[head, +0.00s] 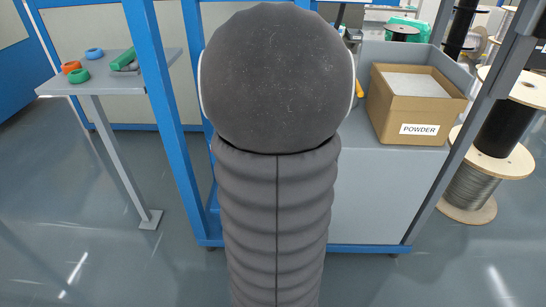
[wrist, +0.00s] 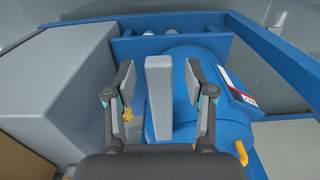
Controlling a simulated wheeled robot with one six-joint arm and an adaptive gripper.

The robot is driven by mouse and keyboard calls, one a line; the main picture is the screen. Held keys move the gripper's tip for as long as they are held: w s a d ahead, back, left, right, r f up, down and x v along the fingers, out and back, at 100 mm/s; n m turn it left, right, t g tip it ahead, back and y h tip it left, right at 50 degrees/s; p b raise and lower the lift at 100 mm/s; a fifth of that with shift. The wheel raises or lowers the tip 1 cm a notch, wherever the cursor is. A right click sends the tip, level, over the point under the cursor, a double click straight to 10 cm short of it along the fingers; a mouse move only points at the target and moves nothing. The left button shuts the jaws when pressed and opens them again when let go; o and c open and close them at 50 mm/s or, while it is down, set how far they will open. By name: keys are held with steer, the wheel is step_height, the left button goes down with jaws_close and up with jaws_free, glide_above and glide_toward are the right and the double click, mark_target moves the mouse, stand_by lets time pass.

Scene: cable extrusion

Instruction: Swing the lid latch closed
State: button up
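In the wrist view my gripper (wrist: 160,78) is open, with one finger on each side of a flat grey bar. This grey bar (wrist: 159,100), which looks like the lid latch, stands upright in the picture between the finger pads. A gap shows on both sides, so neither pad appears to touch it. Behind it is a blue rounded drum (wrist: 185,62) with a red-and-white label. I cannot make out the lid edge or where the bar is hinged. In the head view my dark arm fills the middle and hides the gripper and the latch.
A large grey box (wrist: 62,75) stands close on the left in the wrist view; a yellow handle (wrist: 241,153) is at lower right. In the head view a cardboard POWDER box (head: 416,104) sits right of my arm, blue frame posts (head: 163,110) left, and a side table (head: 110,84) beyond.

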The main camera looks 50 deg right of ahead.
step_height(320, 180, up, 12)
stand_by(0.6)
stand_by(0.5)
steer(key=w+a+n+t+h, duration=0.1)
steer(key=a+n, duration=0.2)
steer(key=a, duration=0.6)
steer(key=w+a+n+t, duration=0.2)
steer(key=a+n, duration=0.1)
steer(key=a, duration=0.7)
steer(key=s+a+f+n+t, duration=0.1)
steer(key=s+a+f+n, duration=0.1)
steer(key=a, duration=0.5)
steer(key=s+a+f+n+t+y, duration=0.1)
steer(key=s+a+f+n, duration=0.2)
steer(key=a, duration=0.3)
steer(key=shift+s+a+f+t, duration=0.15)
steer(key=shift+s+a+t, duration=0.1)
steer(key=shift+a+t, duration=0.1)
